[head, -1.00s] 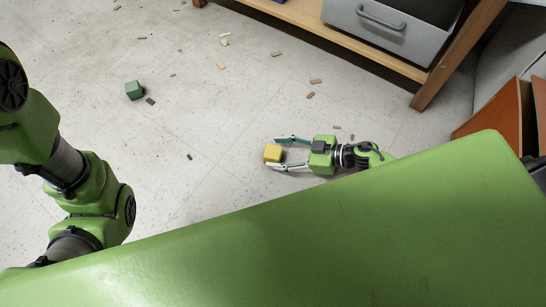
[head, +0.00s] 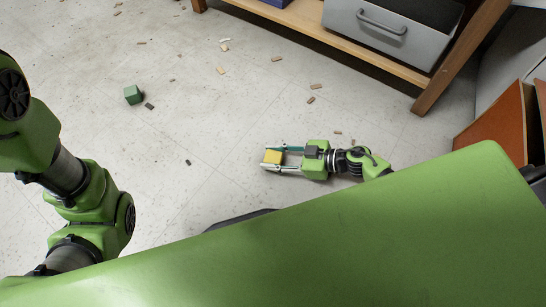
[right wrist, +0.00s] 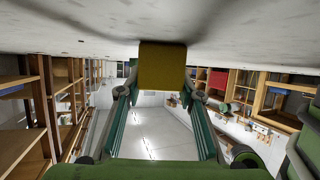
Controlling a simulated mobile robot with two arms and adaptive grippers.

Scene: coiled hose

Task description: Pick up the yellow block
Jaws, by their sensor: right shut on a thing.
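The yellow block (head: 272,157) is between the fingertips of my right gripper (head: 271,158) in the head view. The gripper reaches left from beside my green body, low over the floor. In the right wrist view the block (right wrist: 163,66) fills the space between the two fingertips (right wrist: 160,80), and the gripper is shut on it. I cannot tell whether the block touches the floor. My left arm shows at the left edge of the head view, but its gripper is out of view.
A green cube (head: 133,95) lies on the floor at the upper left, with a small dark piece (head: 150,106) beside it. Several small wooden pieces are scattered about. A wooden shelf (head: 340,45) with a grey drawer box (head: 392,30) stands at the upper right.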

